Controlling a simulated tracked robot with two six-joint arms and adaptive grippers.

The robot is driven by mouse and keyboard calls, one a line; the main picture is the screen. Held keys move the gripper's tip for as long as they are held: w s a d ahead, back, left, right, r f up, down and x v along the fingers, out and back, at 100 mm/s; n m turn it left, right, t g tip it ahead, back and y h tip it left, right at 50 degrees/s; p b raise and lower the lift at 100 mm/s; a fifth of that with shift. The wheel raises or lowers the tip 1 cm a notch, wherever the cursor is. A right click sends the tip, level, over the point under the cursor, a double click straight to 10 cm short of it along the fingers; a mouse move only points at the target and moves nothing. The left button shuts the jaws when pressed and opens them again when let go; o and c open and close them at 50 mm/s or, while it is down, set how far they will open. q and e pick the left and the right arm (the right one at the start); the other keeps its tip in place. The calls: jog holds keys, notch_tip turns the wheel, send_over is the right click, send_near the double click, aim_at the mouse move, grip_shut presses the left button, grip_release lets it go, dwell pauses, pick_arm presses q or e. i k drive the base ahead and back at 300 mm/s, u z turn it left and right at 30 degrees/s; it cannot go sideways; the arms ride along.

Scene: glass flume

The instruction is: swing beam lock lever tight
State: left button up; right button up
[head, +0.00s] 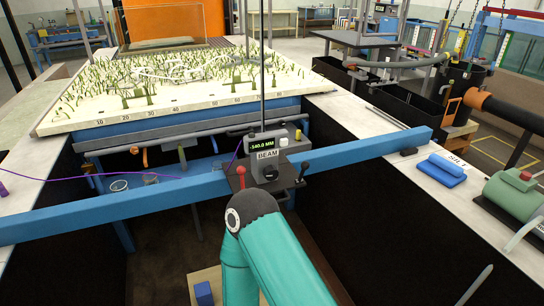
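The blue beam (130,206) spans the flume from the left edge to the right wall. A grey carriage (267,146) marked BEAM sits on it, and its display reads -340.0 MM. A lever with a red knob (241,171) stands at the carriage's left. A lever with a black knob (305,167) stands tilted at its right. I cannot tell which one is the lock lever, or whether it is tight. A teal arm link of mine rises from the bottom with its dark joint just in front of the carriage. No gripper fingers show; any gripper on this arm is hidden.
A sand bed (180,79) with green stems lies behind the beam. A vertical rod (262,60) rises from the carriage. A blue block (441,171) and a green motor-like unit (515,195) sit on the right wall. A purple cord (110,178) runs left from the carriage.

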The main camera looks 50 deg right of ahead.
aim_at(305, 165)
jog(key=u, duration=0.65)
jog(key=i, duration=0.3)
jog(key=z, duration=2.65)
jog(key=i, duration=1)
jog(key=u, duration=0.45)
jog(key=k, duration=0.45)
jog(key=u, duration=0.9)
